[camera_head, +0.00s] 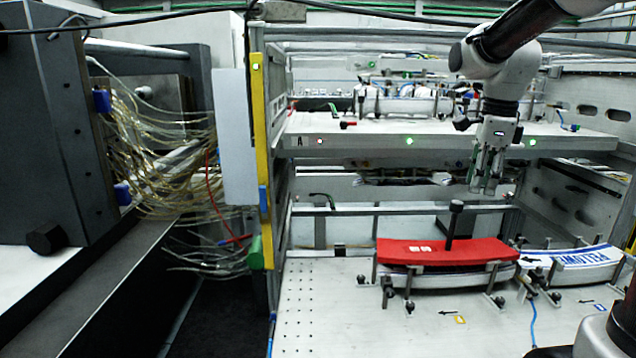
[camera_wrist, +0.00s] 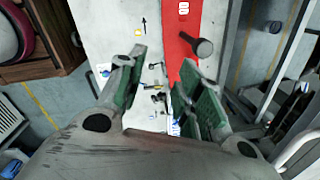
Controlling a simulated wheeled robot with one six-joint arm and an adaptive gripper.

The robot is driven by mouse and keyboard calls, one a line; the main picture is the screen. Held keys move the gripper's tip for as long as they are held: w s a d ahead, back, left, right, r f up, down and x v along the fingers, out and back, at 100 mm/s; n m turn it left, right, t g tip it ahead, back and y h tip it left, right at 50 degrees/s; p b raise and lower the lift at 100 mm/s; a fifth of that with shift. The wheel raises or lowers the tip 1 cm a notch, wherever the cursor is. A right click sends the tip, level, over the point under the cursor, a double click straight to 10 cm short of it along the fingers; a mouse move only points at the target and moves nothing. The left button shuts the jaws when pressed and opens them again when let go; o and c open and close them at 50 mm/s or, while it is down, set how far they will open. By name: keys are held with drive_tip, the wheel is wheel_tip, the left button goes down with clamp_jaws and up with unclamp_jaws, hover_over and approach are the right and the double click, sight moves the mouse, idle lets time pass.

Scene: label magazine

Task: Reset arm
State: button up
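My gripper (camera_head: 486,184) hangs from my arm at the upper right of the head view, fingers pointing down. It is above the lower shelf, clear of the red label stack (camera_head: 445,251), which lies below it. In the wrist view the two green-padded fingers of my gripper (camera_wrist: 152,98) stand apart with nothing between them. The red stack also shows in the wrist view (camera_wrist: 181,45), beyond the right finger.
An upper shelf (camera_head: 340,142) marked A, with green lights, is level with my wrist. A blue-and-white label stack (camera_head: 590,264) lies right of the red one. A yellow post (camera_head: 262,160) and a machine with many hoses (camera_head: 165,150) stand left. The perforated plate's left front is clear.

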drive_tip(key=s+f+n+t, duration=0.3)
drive_tip(key=s+n, duration=1.8)
drive_tip(key=n, duration=0.1)
